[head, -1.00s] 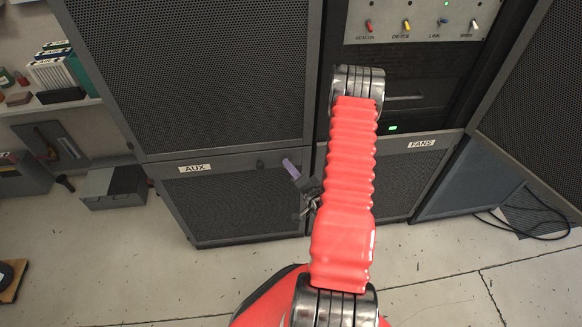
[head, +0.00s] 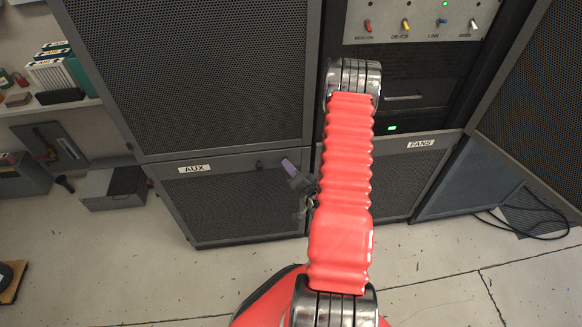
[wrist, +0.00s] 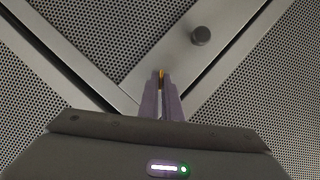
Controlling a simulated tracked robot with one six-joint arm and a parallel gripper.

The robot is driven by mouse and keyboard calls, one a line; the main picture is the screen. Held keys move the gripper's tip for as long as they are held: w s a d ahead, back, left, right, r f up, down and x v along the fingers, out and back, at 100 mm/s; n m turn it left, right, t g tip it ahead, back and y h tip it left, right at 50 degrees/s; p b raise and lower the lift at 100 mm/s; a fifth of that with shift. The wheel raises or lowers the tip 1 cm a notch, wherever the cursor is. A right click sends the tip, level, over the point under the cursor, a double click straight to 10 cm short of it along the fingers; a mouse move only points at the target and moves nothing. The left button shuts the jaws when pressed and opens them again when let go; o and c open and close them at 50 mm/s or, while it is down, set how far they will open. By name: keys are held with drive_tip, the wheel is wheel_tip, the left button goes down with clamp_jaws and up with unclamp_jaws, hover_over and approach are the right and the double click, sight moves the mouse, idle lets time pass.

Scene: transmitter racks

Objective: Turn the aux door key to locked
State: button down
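The aux door (head: 240,205) is the low mesh door with the AUX label (head: 195,168) in the head view, and it looks closed. A dark round knob (head: 259,164) sits on its top rail, and this knob shows in the wrist view (wrist: 201,36) just beyond my fingertips. My gripper (head: 287,163) is at the door's upper right, right of the knob. In the wrist view its purple fingers (wrist: 161,76) are close together, with a thin orange-yellow key (wrist: 161,73) between the tips. The fingers hide most of the key and its lock, so its exact angle is unclear.
The FANS door (head: 405,170) is to the right, behind my red arm. Above it is a switch panel (head: 420,22) with several coloured toggles. A grey box (head: 112,188) stands on the floor at left. Cables (head: 520,228) lie at right.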

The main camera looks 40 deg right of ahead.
drive_tip(key=n+g+h, duration=0.1)
drive_tip(key=n, duration=0.1)
drive_tip(key=n+g+h, duration=0.1)
drive_tip(key=n, duration=0.2)
drive_tip(key=n+g+h, duration=0.1)
drive_tip(key=n+g, duration=0.1)
drive_tip(key=shift+a+f+n, duration=0.15)
drive_tip(key=shift+a+n, duration=0.15)
drive_tip(key=shift+a, duration=0.05)
idle(0.6)
drive_tip(key=c, duration=2)
unclamp_jaws()
drive_tip(key=shift+w, duration=0.15)
